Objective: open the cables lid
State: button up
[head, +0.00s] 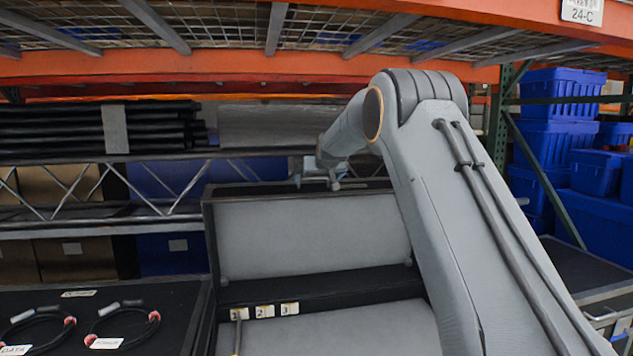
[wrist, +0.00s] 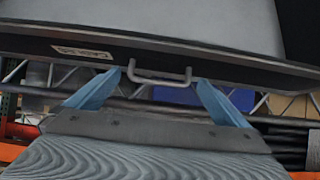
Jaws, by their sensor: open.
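The cables lid (head: 310,236) stands raised at the back of its black-edged tote in the head view, its grey panel facing me. In the wrist view, the lid's dark edge (wrist: 225,62) carries a white label (wrist: 82,52), apparently reading cables upside down, and a grey bar handle (wrist: 160,80). My gripper (wrist: 160,77) is open, with its two blue fingers on either side of the handle and apart from it. In the head view my gripper (head: 318,172) is small near the lid's top edge, partly hidden by my arm.
A grey lower panel (head: 380,330) with small numbered tags (head: 264,311) lies before the lid. Looped cables (head: 122,325) lie on a black surface at left. An orange shelf beam (head: 230,65) runs above. Blue bins (head: 560,95) stand at right.

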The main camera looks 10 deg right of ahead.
jog(key=v, duration=0.5)
jog(key=shift+s+d+r, duration=0.1)
jog(key=shift+s+r, duration=0.05)
jog(key=shift+r, duration=0.05)
jog(key=s+a+f+g, duration=0.2)
jog(key=s+a+f, duration=0.1)
jog(key=s, duration=0.7)
jog(key=s+a+f+n+g+y, duration=0.1)
jog(key=s+a+f+g, duration=0.2)
jog(key=s, duration=0.7)
jog(key=s+a+f+g, duration=0.1)
jog(key=s+a+f, duration=0.25)
jog(key=s, duration=0.55)
jog(key=s+f+g, duration=0.2)
jog(key=s+f, duration=0.1)
jog(key=s, duration=0.8)
jog(key=s+f+g, duration=0.2)
jog(key=s+f, duration=0.2)
jog(key=s, duration=0.6)
jog(key=s+f+g, duration=0.2)
jog(key=s+f, duration=0.1)
jog(key=s, duration=0.8)
jog(key=s+d+r+m+h+p, duration=0.1)
jog(key=d+r+p, duration=0.5)
jog(key=p, duration=0.7)
jog(key=shift+s+d, duration=0.2)
jog(key=shift+d, duration=0.35)
